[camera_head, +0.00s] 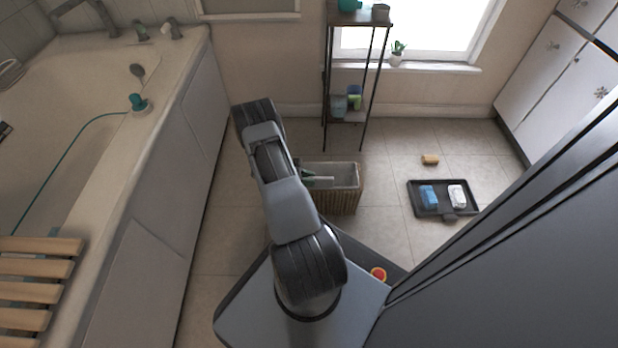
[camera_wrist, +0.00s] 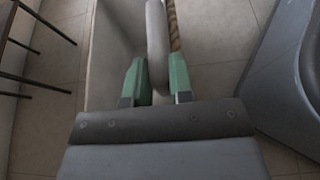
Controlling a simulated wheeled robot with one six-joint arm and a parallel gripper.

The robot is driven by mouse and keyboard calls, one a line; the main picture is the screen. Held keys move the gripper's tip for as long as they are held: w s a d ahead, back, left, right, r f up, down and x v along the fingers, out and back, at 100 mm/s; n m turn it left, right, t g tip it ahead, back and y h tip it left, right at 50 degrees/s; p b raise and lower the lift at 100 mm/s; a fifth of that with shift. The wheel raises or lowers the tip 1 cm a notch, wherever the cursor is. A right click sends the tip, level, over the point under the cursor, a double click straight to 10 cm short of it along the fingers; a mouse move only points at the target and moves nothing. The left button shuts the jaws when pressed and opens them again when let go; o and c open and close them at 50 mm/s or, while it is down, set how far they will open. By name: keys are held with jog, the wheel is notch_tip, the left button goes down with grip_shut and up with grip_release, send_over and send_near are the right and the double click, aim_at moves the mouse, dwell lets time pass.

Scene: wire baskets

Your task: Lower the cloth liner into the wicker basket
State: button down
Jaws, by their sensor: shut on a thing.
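The wicker basket (camera_head: 337,205) stands on the tiled floor just beyond my base, partly hidden by my arm. The pale cloth liner (camera_head: 345,172) shows within its rim; how deep it sits I cannot tell. In the wrist view, my gripper (camera_wrist: 156,75) has its green fingers on either side of the liner's thick rolled rim (camera_wrist: 156,35) and is shut on it. The liner's pale inside (camera_wrist: 110,45) lies to the left of the fingers. A strip of the basket's woven edge (camera_wrist: 173,22) shows just right of the roll.
A bathtub (camera_head: 165,90) runs along the left. A dark shelf rack (camera_head: 326,100) stands behind the basket. To the right, a black tray (camera_head: 429,214) holds a blue item (camera_head: 428,196) and a white item (camera_head: 457,195). A tan block (camera_head: 430,160) lies behind the tray.

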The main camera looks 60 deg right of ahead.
jog(key=shift+f, duration=0.85)
jog(key=c, duration=0.9)
grip_release()
jog(key=shift+v, duration=4)
jog(key=p+v, duration=0.3)
jog(key=v, duration=1.1)
jog(key=shift+d+r+p, duration=0.1)
jog(key=shift+r+p, duration=0.05)
jog(key=shift+p, duration=0.15)
